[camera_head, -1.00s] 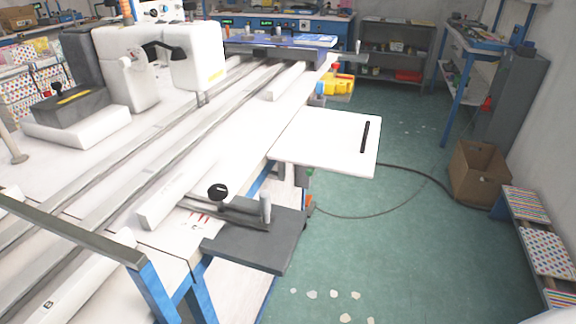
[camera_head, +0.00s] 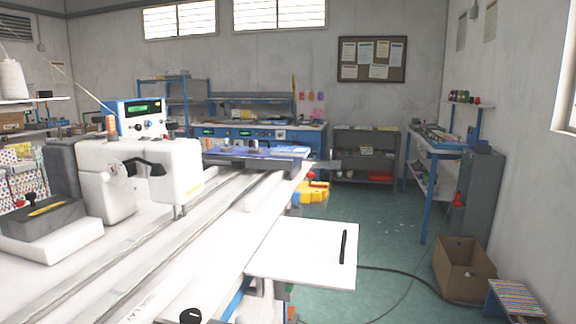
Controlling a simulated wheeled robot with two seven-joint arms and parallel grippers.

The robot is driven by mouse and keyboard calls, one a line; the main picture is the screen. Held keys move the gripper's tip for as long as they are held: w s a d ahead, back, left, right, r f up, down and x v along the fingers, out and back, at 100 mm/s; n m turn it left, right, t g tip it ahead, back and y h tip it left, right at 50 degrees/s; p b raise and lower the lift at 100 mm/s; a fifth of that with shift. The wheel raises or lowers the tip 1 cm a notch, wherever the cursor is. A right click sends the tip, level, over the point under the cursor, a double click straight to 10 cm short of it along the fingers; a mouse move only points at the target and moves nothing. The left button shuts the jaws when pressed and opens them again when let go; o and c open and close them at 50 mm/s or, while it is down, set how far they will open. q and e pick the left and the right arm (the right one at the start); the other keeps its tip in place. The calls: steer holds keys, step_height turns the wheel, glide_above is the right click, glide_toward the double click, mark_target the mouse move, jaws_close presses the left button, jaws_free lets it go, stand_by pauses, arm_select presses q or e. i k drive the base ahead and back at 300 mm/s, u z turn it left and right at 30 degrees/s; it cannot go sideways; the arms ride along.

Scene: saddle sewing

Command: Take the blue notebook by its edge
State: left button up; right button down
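I cannot clearly make out a blue notebook. A flat blue item (camera_head: 284,152) lies at the far end of the long sewing table; it is too small to tell whether it is a notebook. Neither of my grippers is in view.
A white sewing machine (camera_head: 140,178) stands on the rail table (camera_head: 215,235) at left. A white side board (camera_head: 300,262) with a black pen-like bar (camera_head: 343,247) juts out at right. A cardboard box (camera_head: 464,272) and a cable are on the green floor (camera_head: 390,225), which is otherwise mostly clear.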

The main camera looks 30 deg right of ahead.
mark_target(286, 151)
steer(key=z, duration=0.85)
steer(key=k, duration=1.1)
steer(key=z, duration=1.3)
steer(key=i, duration=3.1)
steer(key=u, duration=1.85)
steer(key=i, duration=1.15)
steer(key=u, duration=1.2)
